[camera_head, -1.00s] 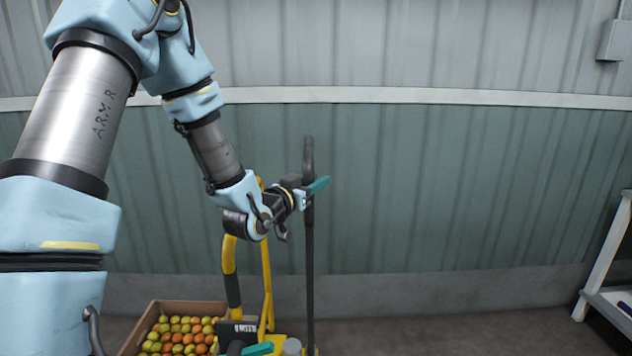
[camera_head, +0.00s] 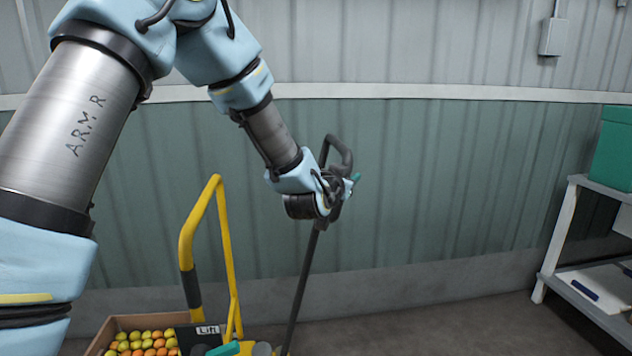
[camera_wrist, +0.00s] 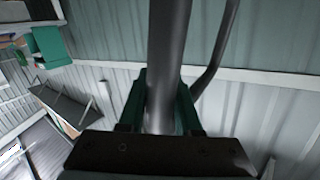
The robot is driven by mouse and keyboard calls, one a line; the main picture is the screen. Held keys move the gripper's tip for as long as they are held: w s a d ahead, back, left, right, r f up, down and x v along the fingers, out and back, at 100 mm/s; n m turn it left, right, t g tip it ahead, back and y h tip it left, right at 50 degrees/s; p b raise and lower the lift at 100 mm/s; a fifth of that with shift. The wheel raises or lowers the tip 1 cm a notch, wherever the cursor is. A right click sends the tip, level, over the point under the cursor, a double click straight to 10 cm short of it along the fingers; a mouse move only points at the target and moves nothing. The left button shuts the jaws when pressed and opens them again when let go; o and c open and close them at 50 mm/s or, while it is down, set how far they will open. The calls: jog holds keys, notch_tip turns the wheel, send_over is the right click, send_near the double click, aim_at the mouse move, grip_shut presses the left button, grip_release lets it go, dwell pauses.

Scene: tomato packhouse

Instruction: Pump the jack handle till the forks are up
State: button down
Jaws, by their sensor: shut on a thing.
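The jack handle (camera_head: 301,285) is a long dark bar with a loop grip at its top. It leans to the right, its top toward the shelf side. My gripper (camera_head: 343,190) is shut on the handle just below the loop. In the wrist view the handle (camera_wrist: 168,60) runs between the two green fingers of my gripper (camera_wrist: 162,112). The jack's yellow frame (camera_head: 228,245) stands left of the handle, with a dark plate marked "Lift" (camera_head: 207,330) low on it. The forks are not visible.
A white shelf (camera_head: 556,240) with a green crate (camera_head: 613,150) stands at the right. The corrugated wall is behind; the floor between handle and shelf is clear.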

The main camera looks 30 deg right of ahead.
jog(key=s+d+f, duration=0.2)
jog(key=d, duration=0.3)
jog(key=s+d+f+m+y, duration=0.1)
jog(key=s+d+f, duration=0.1)
jog(key=d, duration=0.3)
jog(key=shift+s+d+b, duration=0.25)
jog(key=shift+s+b, duration=0.15)
jog(key=c, duration=0.6)
grip_release()
jog(key=shift+s, duration=0.15)
